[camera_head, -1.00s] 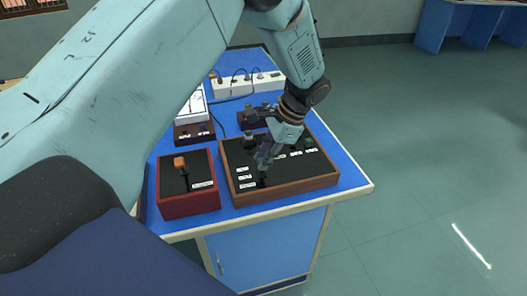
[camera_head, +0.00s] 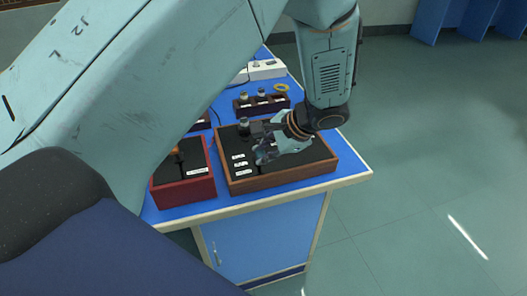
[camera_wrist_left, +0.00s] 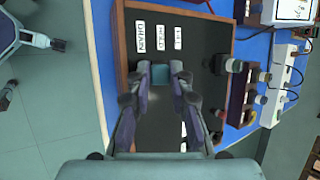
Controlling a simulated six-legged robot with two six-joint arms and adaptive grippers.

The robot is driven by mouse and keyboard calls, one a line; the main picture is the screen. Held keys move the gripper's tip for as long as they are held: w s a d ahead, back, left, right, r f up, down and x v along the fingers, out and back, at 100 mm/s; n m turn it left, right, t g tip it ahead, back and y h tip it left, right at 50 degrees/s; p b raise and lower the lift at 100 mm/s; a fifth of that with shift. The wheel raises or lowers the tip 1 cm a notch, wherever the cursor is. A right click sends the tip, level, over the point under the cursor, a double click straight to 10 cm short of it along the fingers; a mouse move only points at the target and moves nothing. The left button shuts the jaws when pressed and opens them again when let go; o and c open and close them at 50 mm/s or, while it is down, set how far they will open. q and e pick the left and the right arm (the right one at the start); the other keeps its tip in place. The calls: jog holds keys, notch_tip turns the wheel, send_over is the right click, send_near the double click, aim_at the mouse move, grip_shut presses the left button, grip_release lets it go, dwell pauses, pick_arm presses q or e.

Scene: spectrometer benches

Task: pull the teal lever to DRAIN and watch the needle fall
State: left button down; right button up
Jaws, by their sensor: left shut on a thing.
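My left gripper (camera_head: 265,153) is low over the wood-framed black panel (camera_head: 290,180) and hides most of the lever in the head view. In the left wrist view the gripper (camera_wrist_left: 170,76) is shut on the teal lever (camera_wrist_left: 170,76), whose block shows between the fingertips. White labels (camera_wrist_left: 160,38) stand in a row beside the lever; the outer one on the left seems to read DRAIN and the middle one HOLD. Which label the lever lines up with is unclear. I cannot make out a gauge needle. My right gripper is not in view.
A red box (camera_head: 185,192) with an orange-topped lever stands left of the panel on the blue bench. Open floor lies to the right.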

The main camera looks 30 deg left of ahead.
pick_arm(q)
jog(key=c, duration=1.2)
grip_release()
jog(key=shift+r, duration=0.1)
notch_tip(320, 180, up, 10)
jog(key=shift+d, duration=0.15)
